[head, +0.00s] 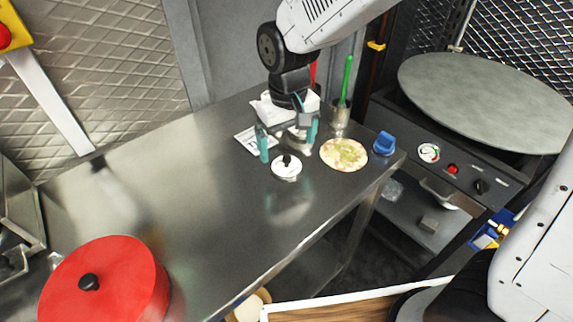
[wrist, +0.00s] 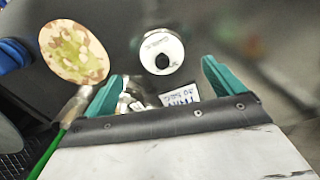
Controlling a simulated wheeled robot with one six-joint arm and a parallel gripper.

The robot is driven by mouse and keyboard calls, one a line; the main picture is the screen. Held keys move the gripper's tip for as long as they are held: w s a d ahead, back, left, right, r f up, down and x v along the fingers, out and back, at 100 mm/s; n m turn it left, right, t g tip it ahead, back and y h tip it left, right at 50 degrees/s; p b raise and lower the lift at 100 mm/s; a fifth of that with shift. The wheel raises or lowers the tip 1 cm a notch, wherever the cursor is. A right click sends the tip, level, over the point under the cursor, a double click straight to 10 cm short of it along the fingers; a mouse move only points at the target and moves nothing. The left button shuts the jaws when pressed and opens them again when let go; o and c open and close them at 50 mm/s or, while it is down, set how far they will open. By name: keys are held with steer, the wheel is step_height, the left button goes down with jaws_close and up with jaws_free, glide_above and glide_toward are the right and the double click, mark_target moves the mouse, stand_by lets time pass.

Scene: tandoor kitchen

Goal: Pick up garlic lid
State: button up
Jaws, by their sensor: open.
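The garlic lid (head: 287,168) is a small round white lid with a black knob, on the steel table in the head view. In the wrist view the lid (wrist: 162,52) lies ahead of the fingertips, between their lines. My gripper (head: 287,142) is open and empty, its teal fingers apart just behind and above the lid. The gripper (wrist: 160,75) also shows in the wrist view with both fingers spread. I cannot tell whether a jar is under the lid.
A flatbread (head: 344,154) and a blue object (head: 384,143) lie right of the lid. A metal cup with a green-handled tool (head: 346,82) stands behind. A printed card (head: 256,142) lies left of the gripper. A red lidded pot (head: 110,283) is front left; the table between is clear.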

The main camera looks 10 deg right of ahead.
mark_target(286, 156)
steer(key=f, duration=0.5)
steer(key=shift+w+a, duration=0.15)
steer(key=shift+a, duration=0.1)
steer(key=c, duration=1)
steer(key=shift+c, duration=0.2)
steer(key=shift+r, duration=0.15)
